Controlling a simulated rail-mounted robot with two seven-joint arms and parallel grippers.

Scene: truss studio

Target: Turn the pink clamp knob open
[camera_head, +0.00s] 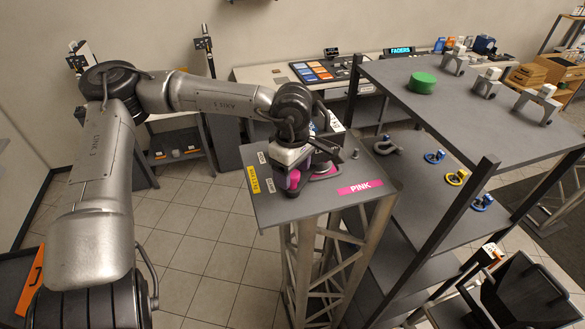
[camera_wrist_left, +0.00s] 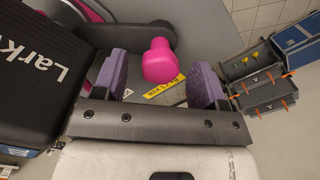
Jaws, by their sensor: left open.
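The pink clamp knob (camera_wrist_left: 160,62) shows in the left wrist view as a rounded pink piece. It lies between the two spread purple finger pads of my left gripper (camera_wrist_left: 160,82), with visible gaps on both sides. In the head view the pink knob (camera_head: 294,178) is partly hidden under the gripper. My left gripper (camera_head: 292,172) is open and reaches down to the knob. The pink clamp (camera_head: 323,171) beside it, partly covered by my wrist, sits on a grey plate with a pink "PINK" label (camera_head: 360,187). My right gripper is in neither view.
The plate (camera_head: 270,210) tops a metal truss tower (camera_head: 325,265). A dark shelf post (camera_head: 455,225) stands close on its right. The shelf (camera_head: 400,90) carries a green disc (camera_head: 422,82) and grey clamps. Tiled floor (camera_head: 195,255) is open left of the tower.

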